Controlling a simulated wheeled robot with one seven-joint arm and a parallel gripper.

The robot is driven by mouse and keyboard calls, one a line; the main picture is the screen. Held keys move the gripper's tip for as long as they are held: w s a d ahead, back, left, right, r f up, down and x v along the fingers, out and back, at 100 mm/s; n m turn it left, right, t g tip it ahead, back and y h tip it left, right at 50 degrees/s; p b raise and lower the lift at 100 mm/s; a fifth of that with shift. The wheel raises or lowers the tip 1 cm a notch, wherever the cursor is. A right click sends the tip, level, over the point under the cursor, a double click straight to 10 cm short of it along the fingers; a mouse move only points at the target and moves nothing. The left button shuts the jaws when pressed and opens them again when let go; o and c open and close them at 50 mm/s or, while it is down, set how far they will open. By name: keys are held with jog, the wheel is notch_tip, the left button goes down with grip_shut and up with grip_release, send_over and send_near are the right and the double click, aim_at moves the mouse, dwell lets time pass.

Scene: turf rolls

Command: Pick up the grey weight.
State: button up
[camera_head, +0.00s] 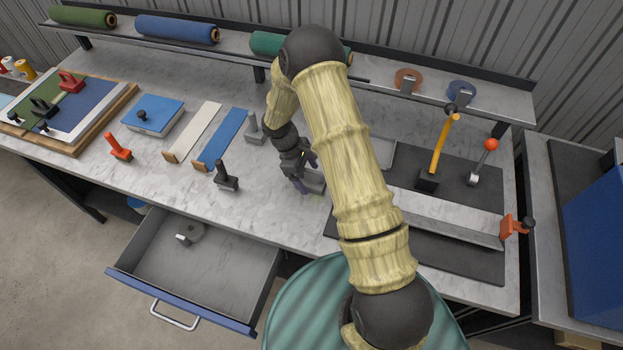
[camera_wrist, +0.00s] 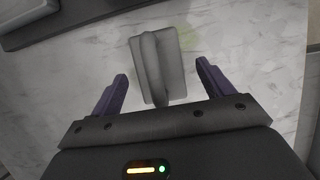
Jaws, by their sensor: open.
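A grey weight (camera_wrist: 146,60), a rectangular block with a raised handle bar along its top, lies on the marbled worktop (camera_head: 180,180). In the wrist view it shows between and slightly beyond the fingertips of my gripper (camera_wrist: 162,72). My gripper is open, with a purple finger on each side and a visible gap to the weight on both sides. In the head view my gripper (camera_head: 302,186) points down low over the worktop. A grey part of the weight (camera_head: 315,183) shows beside the fingers; my arm hides some of the area.
A black-handled block (camera_head: 227,178) and a grey handled block (camera_head: 254,132) stand to the left. A dark mat with a metal channel (camera_head: 445,217) lies to the right.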

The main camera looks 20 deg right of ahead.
jog(key=shift+x, duration=0.95)
jog(key=shift+w, duration=0.1)
grip_shut()
